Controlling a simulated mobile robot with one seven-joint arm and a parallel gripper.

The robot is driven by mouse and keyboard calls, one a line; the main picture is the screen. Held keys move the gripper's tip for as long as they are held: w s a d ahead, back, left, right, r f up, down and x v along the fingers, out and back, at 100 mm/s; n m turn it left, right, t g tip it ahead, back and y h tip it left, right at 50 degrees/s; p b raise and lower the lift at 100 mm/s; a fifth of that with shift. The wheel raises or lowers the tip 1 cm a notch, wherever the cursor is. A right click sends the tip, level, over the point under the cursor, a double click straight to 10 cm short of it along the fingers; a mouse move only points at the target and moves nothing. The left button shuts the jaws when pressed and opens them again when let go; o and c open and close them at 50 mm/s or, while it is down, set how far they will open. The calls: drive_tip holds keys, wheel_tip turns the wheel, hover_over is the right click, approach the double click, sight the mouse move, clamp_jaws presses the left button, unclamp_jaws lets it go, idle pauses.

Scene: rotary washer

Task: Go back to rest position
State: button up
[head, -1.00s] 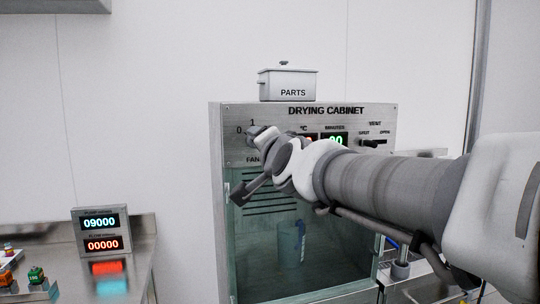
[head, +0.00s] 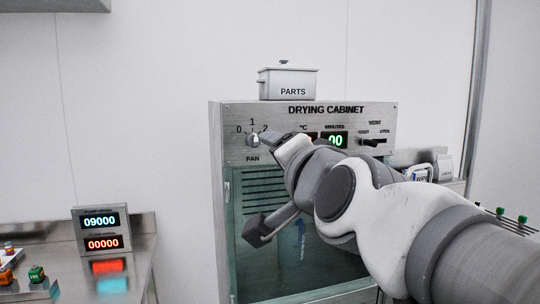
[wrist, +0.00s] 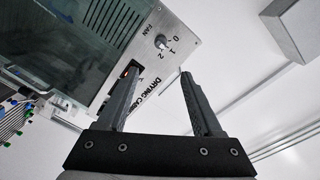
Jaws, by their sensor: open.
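My gripper (wrist: 158,85) is open and empty in the wrist view, its two dark fingers spread apart near the drying cabinet's front panel. In the head view the gripper end (head: 270,138) is just right of the fan knob (head: 253,139), and I see a gap between them. The knob has marks 0, 1 and 2; it also shows in the wrist view (wrist: 160,41), beyond the fingers. The drying cabinet (head: 217,200) has a glass door (head: 262,270), which looks shut. My arm hides part of the panel and door.
A PARTS box (head: 288,84) stands on top of the cabinet. At left, a steel bench (head: 135,265) carries a display unit (head: 101,231) reading 09000 and 00000. Small bottles and labelled items (head: 421,174) stand at right. The white wall left of the cabinet is clear.

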drive_tip(key=s+d+f+n+g+h+p, duration=0.2)
drive_tip(key=s+d+f+n+g+p, duration=0.1)
drive_tip(key=f, duration=0.7)
drive_tip(key=s+d+f+n+g+h+p, duration=0.2)
drive_tip(key=s+d+f+n+g+p, duration=0.2)
drive_tip(key=s+d+f+g, duration=0.4)
drive_tip(key=s+d+f+n, duration=0.1)
drive_tip(key=s, duration=0.3)
drive_tip(key=shift+s+f, duration=0.25)
drive_tip(key=shift+f, duration=0.1)
drive_tip(key=shift+c, duration=0.2)
